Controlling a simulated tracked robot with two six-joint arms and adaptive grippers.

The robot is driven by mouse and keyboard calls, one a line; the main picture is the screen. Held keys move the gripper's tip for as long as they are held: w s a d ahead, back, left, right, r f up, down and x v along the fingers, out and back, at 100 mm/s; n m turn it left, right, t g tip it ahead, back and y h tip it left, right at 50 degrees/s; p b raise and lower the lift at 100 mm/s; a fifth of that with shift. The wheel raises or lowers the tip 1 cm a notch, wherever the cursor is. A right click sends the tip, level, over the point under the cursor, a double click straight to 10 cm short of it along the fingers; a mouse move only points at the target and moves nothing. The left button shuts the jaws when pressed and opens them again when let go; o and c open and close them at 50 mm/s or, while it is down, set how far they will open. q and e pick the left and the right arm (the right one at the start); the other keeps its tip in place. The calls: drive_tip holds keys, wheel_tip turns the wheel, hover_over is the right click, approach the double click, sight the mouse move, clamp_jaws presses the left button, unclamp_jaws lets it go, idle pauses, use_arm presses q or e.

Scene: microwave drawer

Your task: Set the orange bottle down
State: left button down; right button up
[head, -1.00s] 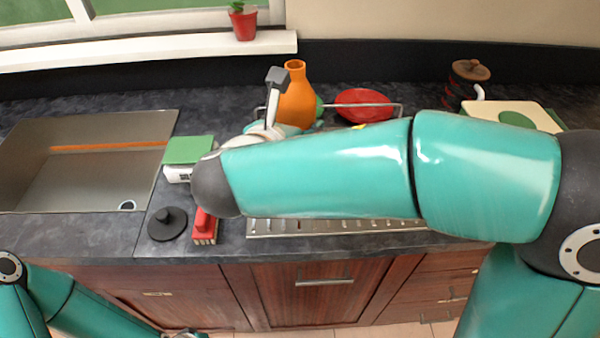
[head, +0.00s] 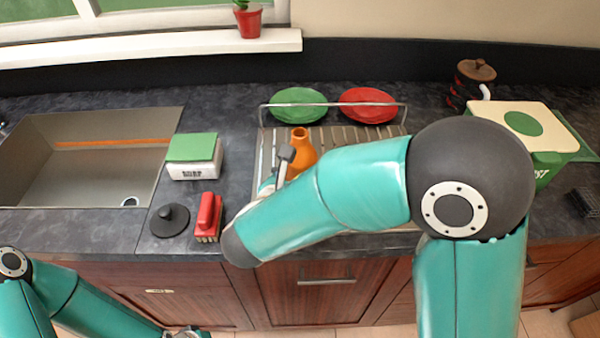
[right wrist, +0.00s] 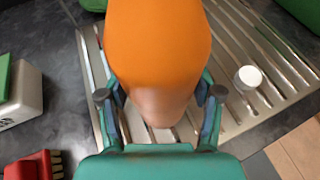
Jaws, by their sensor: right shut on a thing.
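The orange bottle (head: 303,150) stands about upright over the left part of the grooved metal drying rack (head: 346,138). My right gripper (head: 280,172) is shut around it; in the right wrist view the gripper (right wrist: 160,105) has one finger on each side of the bottle (right wrist: 158,45). My forearm hides the bottle's lower part in the head view, so I cannot tell whether its base touches the rack. My left gripper (head: 187,332) is low at the bottom edge, below the counter, mostly cut off.
A green plate (head: 299,104) and a red plate (head: 368,105) are at the rack's back. A small white cylinder (right wrist: 249,78) is on the rack. A soap box (head: 193,160), black stopper (head: 170,220) and red brush (head: 208,217) are left of it, beside the sink (head: 85,165).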

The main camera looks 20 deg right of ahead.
drive_tip(key=o, duration=1)
drive_tip(key=shift+r, duration=0.1)
drive_tip(key=b+v, duration=0.1)
drive_tip(key=v, duration=1.1)
